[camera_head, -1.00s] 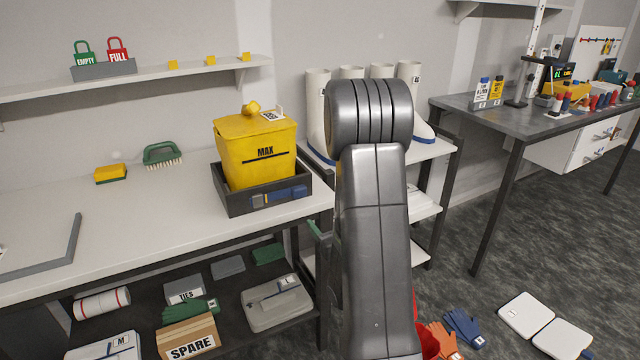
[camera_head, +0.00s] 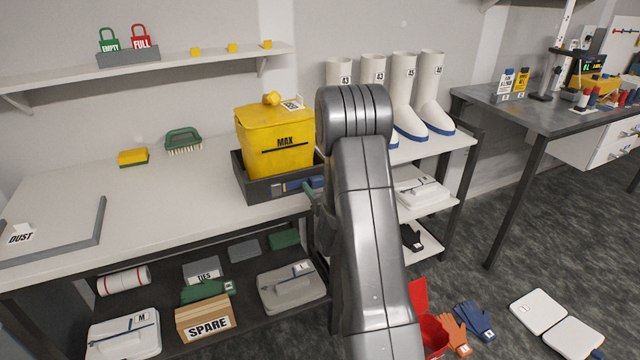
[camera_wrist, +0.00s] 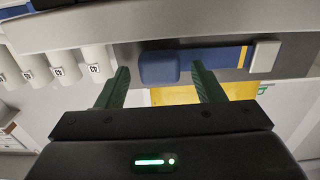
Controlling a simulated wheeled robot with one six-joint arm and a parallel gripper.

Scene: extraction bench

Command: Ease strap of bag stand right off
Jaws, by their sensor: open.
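A yellow bag-like container (camera_head: 278,140) marked MAX stands upright in a dark stand (camera_head: 262,194) on the white bench. A blue strap or buckle part (camera_head: 292,186) lies along the stand's front, partly hidden by my arm. In the wrist view, a rounded blue block (camera_wrist: 159,67) shows ahead, between the lines of my finger tips. Beside it run a blue band (camera_wrist: 214,58), a yellow stripe and a pale grey block (camera_wrist: 265,56). My gripper (camera_wrist: 160,73) is open, with green fingers either side of the blue block; I cannot tell whether they touch it. The yellow container (camera_wrist: 180,96) shows behind.
White boots (camera_head: 404,95) stand on a rack right of the stand. A green brush (camera_head: 184,139) and a yellow sponge (camera_head: 133,157) lie on the bench to the left. Boxes and cases fill the shelf below. A red container (camera_head: 430,325) and gloves lie on the floor.

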